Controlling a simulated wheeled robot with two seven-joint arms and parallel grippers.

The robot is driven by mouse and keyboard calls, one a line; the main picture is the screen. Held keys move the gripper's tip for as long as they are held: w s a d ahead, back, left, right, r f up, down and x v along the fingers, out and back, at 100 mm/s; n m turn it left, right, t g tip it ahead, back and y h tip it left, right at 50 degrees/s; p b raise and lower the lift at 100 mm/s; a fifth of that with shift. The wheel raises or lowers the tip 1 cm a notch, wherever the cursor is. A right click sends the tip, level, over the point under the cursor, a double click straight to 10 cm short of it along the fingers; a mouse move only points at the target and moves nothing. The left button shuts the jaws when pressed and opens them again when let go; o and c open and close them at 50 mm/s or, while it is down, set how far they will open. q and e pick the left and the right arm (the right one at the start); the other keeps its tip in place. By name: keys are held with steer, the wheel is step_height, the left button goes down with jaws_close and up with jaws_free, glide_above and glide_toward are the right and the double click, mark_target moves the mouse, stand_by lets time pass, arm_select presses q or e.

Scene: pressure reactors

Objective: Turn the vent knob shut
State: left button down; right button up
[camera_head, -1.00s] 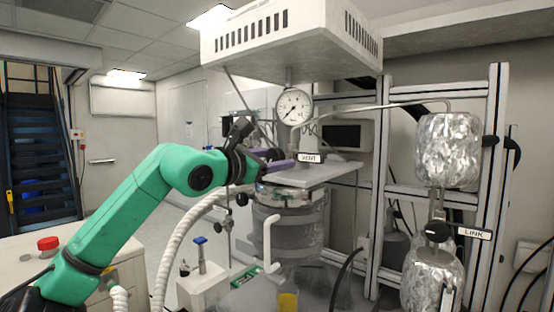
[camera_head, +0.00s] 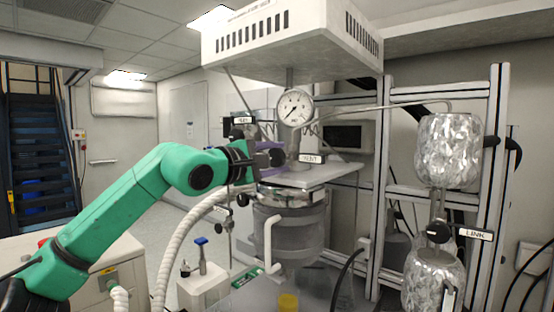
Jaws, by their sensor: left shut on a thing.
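The vent knob (camera_head: 278,156) sits on the left side of the fitting below the pressure gauge, beside the VENT label (camera_head: 311,159). It is dark and small, and my fingers hide most of it. My left gripper (camera_head: 272,158), on the green arm from the left, is shut on the vent knob. Its purplish fingers point right toward the metal fitting. The knob's turn angle cannot be made out. My right gripper is not in view.
The round gauge (camera_head: 295,107) stands just above my fingers, under the white hood (camera_head: 290,40). The glass vessel (camera_head: 290,225) is below. Foil-wrapped vessels (camera_head: 448,150) and the LINK label (camera_head: 475,234) are at right. A white corrugated hose (camera_head: 172,245) rises beneath my arm.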

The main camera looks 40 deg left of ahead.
arm_select(q)
steer(key=shift+m, duration=0.5)
steer(key=shift+c, duration=1.3)
jaws_free()
steer(key=s+b, duration=0.4)
steer(key=s+f+b, duration=0.1)
steer(key=s+b, duration=0.2)
steer(key=b, duration=0.3)
glide_toward(272, 162)
steer(key=s, duration=0.3)
steer(key=shift+d+r, duration=0.1)
steer(key=shift+r, duration=0.3)
